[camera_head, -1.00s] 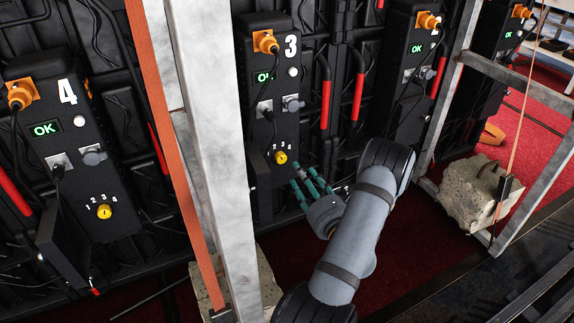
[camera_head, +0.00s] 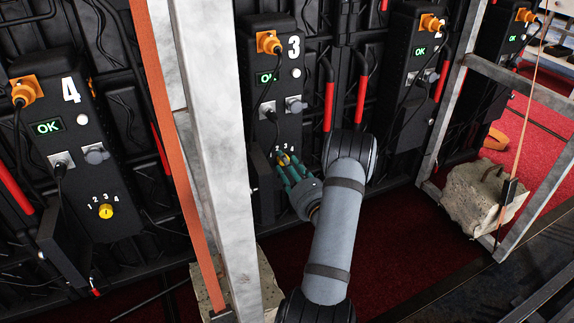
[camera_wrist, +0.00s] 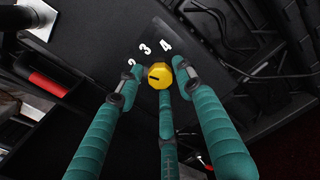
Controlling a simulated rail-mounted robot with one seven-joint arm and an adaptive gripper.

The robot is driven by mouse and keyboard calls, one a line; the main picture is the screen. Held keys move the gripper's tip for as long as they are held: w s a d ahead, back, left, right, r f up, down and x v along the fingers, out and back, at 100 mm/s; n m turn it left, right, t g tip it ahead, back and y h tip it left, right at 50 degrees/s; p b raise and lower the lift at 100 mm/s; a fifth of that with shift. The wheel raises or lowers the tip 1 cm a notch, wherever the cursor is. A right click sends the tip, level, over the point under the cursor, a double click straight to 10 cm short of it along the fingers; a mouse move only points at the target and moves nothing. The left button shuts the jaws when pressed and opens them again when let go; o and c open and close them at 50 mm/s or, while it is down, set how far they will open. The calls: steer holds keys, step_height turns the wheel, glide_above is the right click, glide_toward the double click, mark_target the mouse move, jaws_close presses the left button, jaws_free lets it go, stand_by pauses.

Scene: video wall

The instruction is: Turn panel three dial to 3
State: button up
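The panel three box (camera_head: 271,60) is black with a white 3, an orange plug and a lit display. Its yellow dial (camera_wrist: 158,76) sits low on the box, below white numbers of which 2, 3 and 4 show in the wrist view. A dark slot crosses the dial; which number it marks I cannot tell. In the head view the dial (camera_head: 283,159) is partly hidden by my fingers. My gripper (camera_wrist: 155,85) has its green fingers spread around the dial, one on the left, one on the right and one below. The fingers look open; whether they touch the dial is unclear.
A grey metal post with an orange strap (camera_head: 165,130) stands left of panel three. Panel four (camera_head: 75,160) is beyond it, panel two (camera_head: 415,70) to the right. Red handles (camera_head: 361,98) and cables hang near. A concrete block (camera_head: 478,195) stands at right.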

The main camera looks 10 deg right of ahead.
jaws_close()
steer(key=shift+r+p, duration=0.1)
steer(key=shift+p, duration=0.3)
steer(key=shift+d+m+p, duration=0.1)
steer(key=shift+m+p, duration=3.25)
steer(key=shift+m, duration=0.45)
steer(key=shift+o, duration=1.4)
jaws_free()
steer(key=shift+s, duration=0.1)
